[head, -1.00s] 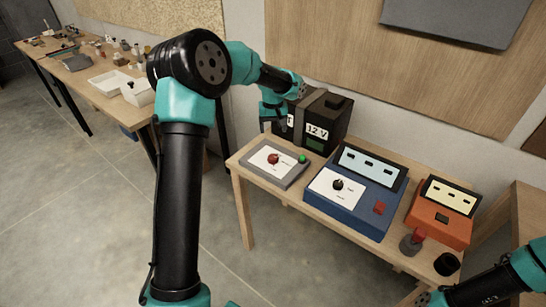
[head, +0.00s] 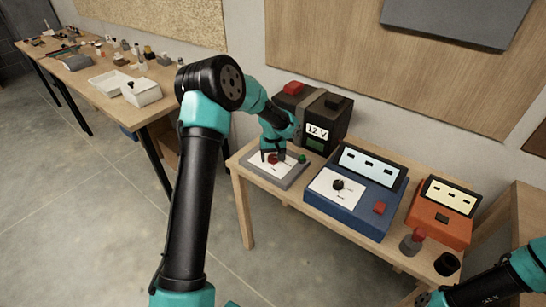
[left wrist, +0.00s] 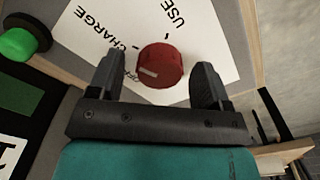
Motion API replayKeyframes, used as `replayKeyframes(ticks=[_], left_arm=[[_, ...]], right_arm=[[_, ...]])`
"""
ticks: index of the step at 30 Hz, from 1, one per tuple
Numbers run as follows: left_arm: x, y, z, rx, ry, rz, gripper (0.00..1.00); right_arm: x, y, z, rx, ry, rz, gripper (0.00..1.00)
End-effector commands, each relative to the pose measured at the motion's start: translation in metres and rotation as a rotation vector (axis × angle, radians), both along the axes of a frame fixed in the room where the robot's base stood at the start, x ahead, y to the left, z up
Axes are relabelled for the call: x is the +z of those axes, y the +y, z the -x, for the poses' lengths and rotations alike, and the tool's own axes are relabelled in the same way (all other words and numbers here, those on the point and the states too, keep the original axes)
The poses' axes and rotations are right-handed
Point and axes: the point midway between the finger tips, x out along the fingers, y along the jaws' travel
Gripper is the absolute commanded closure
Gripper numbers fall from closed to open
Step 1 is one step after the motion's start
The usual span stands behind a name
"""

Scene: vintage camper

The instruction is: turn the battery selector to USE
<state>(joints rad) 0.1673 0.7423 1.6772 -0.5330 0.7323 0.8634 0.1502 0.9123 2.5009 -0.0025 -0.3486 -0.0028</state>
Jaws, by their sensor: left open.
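The battery selector is a red round knob (left wrist: 160,65) on a white label plate (left wrist: 210,40) printed CHARGE and USE. A pale pointer mark on the knob faces the lower left in the left wrist view, on the CHARGE side and away from USE. The selector's grey panel (head: 290,181) lies at the left end of the bench. My left gripper (left wrist: 155,80) is open, with one finger on each side of the knob; I cannot tell whether they touch it. In the head view the left gripper (head: 273,156) is over the panel and partly hides the knob.
A green button (left wrist: 18,43) sits on the same panel. The black 12 V battery (head: 325,115) stands just behind. A blue device (head: 345,212) and an orange device (head: 442,225) stand to the right. A side table (head: 85,80) with small items is at the far left.

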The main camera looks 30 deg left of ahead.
Motion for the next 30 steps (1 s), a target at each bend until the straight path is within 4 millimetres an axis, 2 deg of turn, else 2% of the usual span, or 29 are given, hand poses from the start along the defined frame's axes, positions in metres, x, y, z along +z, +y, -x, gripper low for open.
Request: replayKeyframes(ticks=[8, 23, 30], left_arm=[[-0.0009, -0.0001, 0.0, 0.0, 0.0, 0.0, 0.29], [-0.0007, -0.0002, 0.0, 0.0, 0.0, 0.0, 0.77], [-0.0007, -0.0002, 0.0, -0.012, 0.0, 0.0, 0.78]], right_arm=[[0.0, 0.0, 0.0, 0.0, 0.0, 0.0, 1.0], [0.0, 0.0, 0.0, 0.0, 0.0, 0.0, 1.0], [0.0, 0.0, 0.0, 0.0, 0.0, 0.0, 1.0]])
